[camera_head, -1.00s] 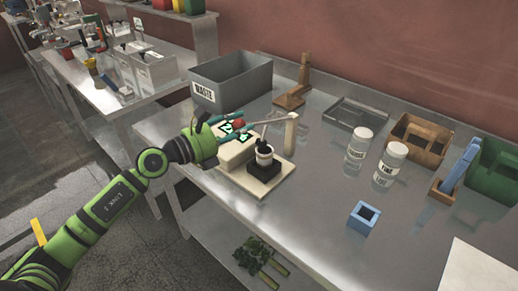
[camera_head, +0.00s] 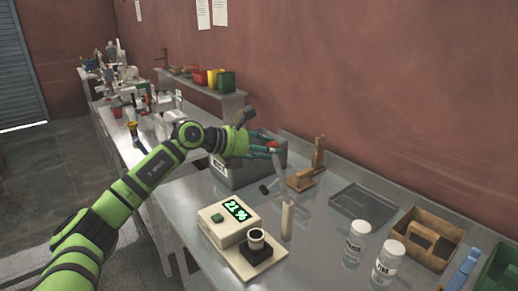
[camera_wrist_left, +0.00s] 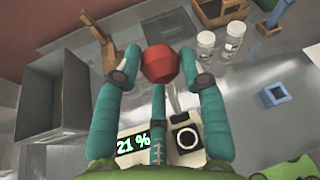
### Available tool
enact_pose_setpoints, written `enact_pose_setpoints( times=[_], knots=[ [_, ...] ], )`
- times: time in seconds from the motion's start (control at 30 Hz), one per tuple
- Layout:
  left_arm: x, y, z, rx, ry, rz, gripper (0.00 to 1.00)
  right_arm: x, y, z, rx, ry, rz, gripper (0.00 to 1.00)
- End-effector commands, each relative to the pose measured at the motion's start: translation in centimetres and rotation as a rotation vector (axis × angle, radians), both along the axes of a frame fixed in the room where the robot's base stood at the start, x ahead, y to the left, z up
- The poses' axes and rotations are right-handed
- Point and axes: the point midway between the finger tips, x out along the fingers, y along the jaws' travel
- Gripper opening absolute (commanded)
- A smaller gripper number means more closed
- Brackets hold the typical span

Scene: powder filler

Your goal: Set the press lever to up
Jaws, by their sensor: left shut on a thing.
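The press lever's red knob (camera_head: 272,143) is between the teal fingers of my left gripper (camera_head: 268,150), high above the press base. In the left wrist view the red knob (camera_wrist_left: 160,63) sits between the fingertips, and my gripper (camera_wrist_left: 157,70) is shut on it. The lever is raised, with its grey parts partly hidden behind the fingers. The press's pale post (camera_head: 287,220) stands on its cream base. A black-and-white cup (camera_head: 256,240) sits on the base beside the display box (camera_head: 225,220), which reads 21 %. My right gripper is not in view.
A grey waste bin (camera_head: 225,178) stands behind the press. To the right are a wooden stand (camera_head: 318,155), a grey tray (camera_head: 362,205), two white jars (camera_head: 356,240) and a wooden caddy (camera_head: 425,235). A blue square holder (camera_wrist_left: 273,95) stands apart on the table.

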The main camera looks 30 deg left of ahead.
Motion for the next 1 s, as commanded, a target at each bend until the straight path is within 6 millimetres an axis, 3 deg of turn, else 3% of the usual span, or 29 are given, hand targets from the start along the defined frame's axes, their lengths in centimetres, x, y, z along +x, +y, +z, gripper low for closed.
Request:
enact_pose_setpoints(
  times=[0.03, 0.3, 0.87, 0.9, 0.93, 1.0],
  knots=[
    [0.5, -0.8, 0.6, 0.004, 0.031, -0.012, 0.00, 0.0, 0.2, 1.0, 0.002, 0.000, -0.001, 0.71],
    [2.3, -1.5, 0.7, 0.038, 0.127, -0.012, 0.00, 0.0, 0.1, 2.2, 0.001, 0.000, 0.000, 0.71],
    [3.0, -1.7, 1.2, 0.041, 0.139, -0.008, 0.00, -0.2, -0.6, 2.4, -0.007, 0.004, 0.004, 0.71],
    [3.0, -1.7, 1.2, 0.041, 0.138, -0.010, 0.52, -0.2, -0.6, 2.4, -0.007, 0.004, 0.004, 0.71],
    [3.0, -1.7, 1.2, 0.041, 0.138, -0.010, 0.59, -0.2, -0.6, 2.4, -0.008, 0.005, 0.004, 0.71],
    [3.0, -1.7, 1.2, 0.041, 0.139, -0.010, 0.59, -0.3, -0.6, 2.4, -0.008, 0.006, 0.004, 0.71]
  ],
)
